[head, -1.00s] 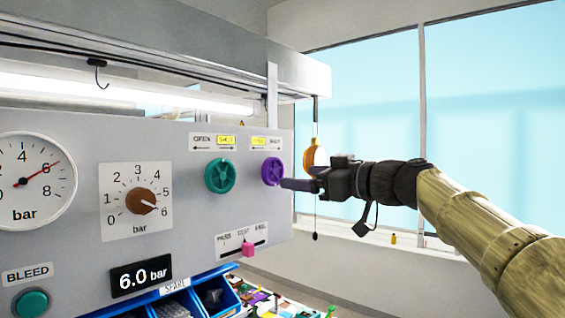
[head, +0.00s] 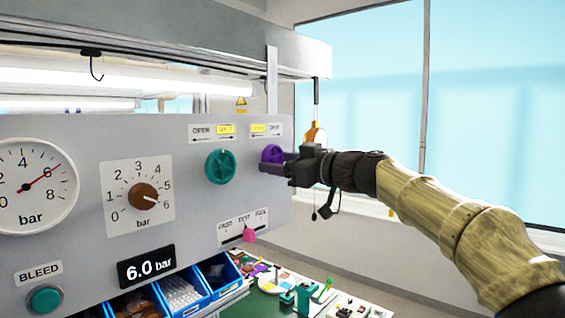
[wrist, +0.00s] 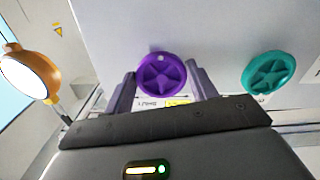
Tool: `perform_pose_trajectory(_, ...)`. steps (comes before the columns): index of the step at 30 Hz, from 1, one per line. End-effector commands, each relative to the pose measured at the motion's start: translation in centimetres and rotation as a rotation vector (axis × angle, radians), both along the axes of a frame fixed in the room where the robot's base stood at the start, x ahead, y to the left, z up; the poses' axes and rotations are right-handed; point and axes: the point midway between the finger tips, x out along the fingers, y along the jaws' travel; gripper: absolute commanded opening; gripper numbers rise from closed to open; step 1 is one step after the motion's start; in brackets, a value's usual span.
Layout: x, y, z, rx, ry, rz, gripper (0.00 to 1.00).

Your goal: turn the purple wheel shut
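The purple wheel (head: 271,153) is a round handwheel at the right end of the grey panel (head: 190,135). A small plate above it (head: 266,130) carries two words, one lit yellow, too small to read surely. My gripper (head: 268,167) is in front of the wheel and covers its lower part in the head view. In the wrist view, my gripper (wrist: 161,88) is open, with one finger on each side of the purple wheel (wrist: 161,75).
A teal wheel (head: 220,166) sits left of the purple one, also in the wrist view (wrist: 268,74). A pink slider (head: 249,236) is below. An orange lamp-like object (wrist: 30,75) hangs beside the panel. Blue bins (head: 181,293) and a cluttered bench lie underneath.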

Motion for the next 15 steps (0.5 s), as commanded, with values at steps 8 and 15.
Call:
perform_pose_trajectory(8, 0.02, -0.05, 0.02, 0.003, 0.003, -0.002, 0.34)
perform_pose_trajectory(15, -0.02, -0.02, -0.09, 0.032, 0.041, -0.001, 0.34)
